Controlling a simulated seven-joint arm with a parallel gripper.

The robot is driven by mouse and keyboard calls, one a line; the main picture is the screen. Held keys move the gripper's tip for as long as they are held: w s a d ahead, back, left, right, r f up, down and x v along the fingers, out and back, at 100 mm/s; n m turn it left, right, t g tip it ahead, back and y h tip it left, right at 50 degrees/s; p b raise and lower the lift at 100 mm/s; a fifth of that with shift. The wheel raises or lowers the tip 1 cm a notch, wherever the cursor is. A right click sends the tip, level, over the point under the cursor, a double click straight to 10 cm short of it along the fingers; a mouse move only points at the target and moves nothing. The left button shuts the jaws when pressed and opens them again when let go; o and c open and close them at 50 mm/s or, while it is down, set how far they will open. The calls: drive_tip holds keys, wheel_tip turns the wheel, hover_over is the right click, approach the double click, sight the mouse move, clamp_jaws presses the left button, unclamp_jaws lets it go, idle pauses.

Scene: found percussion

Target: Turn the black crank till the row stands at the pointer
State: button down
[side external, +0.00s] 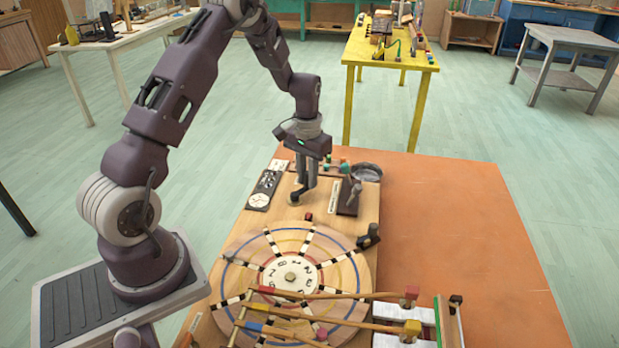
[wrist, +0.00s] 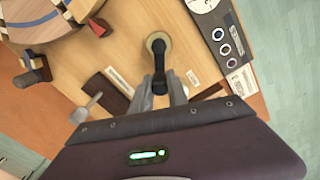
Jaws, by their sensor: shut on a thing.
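The black crank (wrist: 158,62) sits on a round pale hub on the wooden board, its arm pointing toward my gripper in the wrist view. My gripper (wrist: 160,90) is shut on the crank's handle end; in the side view my gripper (side external: 304,188) reaches down to the black crank (side external: 295,198). The wooden wheel (side external: 235,252) lies flat, with a numbered white centre and radial rows of black and white pieces. A small red block (side external: 309,217), perhaps the pointer, stands at the wheel's far rim; it shows in the wrist view (wrist: 98,28). Which row faces it is unclear.
Mallets with red (side external: 411,292) and yellow (side external: 412,327) heads extend over the wheel's near side. A dark panel with dials (side external: 264,187), a dark wooden block (side external: 347,197) and a grey bowl (side external: 367,172) are near my gripper. The orange tabletop (side external: 450,220) is clear at right.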

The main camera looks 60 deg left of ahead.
sight(306, 172)
drive_tip(key=shift+a+n, duration=0.15)
drive_tip(key=shift+n, duration=0.25)
idle(0.3)
drive_tip(key=c, duration=1.3)
unclamp_jaws()
wheel_tip(306, 172, up, 7)
